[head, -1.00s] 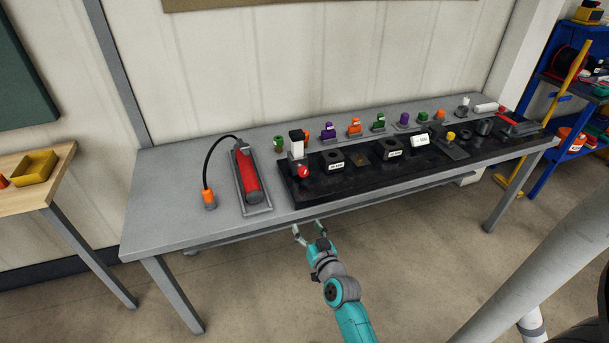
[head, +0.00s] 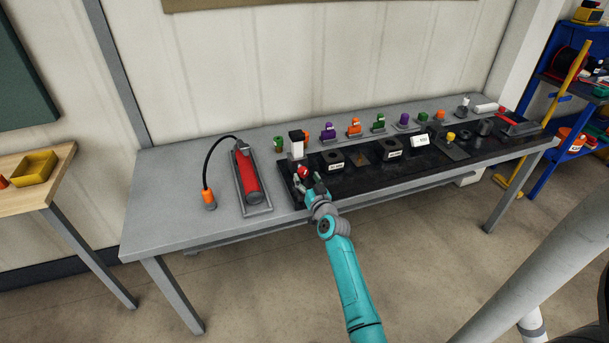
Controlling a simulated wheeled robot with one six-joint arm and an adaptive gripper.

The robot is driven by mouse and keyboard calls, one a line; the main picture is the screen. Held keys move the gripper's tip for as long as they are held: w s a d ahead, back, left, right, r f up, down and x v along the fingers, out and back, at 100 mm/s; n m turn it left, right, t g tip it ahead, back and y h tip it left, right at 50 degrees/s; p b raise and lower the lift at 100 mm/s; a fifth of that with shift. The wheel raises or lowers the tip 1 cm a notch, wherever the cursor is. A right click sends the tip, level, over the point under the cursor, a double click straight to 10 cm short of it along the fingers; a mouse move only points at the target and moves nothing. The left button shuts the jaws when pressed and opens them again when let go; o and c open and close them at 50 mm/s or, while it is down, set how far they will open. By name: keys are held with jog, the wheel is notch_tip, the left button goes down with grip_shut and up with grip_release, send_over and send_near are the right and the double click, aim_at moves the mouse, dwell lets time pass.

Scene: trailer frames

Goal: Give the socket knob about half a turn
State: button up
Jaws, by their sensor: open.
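A small red round knob (head: 304,171) sits at the left end of the long black board, in front of a white block (head: 296,142). It is the knob nearest my gripper; I cannot read a label that names it as the socket knob. My gripper (head: 305,183) is open, reaching over the board's front edge. Its fingertips are close to the red knob, apparently at its two sides. Whether they touch it is too small to tell. The gripper hides the knob's lower part.
The black board (head: 395,177) carries several dark blocks and fittings to the right. Coloured pieces stand in a row behind it. A red cylinder (head: 246,177) lies in a grey tray to the left, beside an orange-ended black cable (head: 208,198). The grey table's (head: 160,215) left end is clear.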

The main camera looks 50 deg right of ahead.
jog(key=shift+x, duration=1.3)
jog(key=c, duration=1.1)
jog(key=shift+m, duration=0.3)
jog(key=m, duration=1.2)
jog(key=shift+m, duration=0.4)
jog(key=shift+f, duration=0.1)
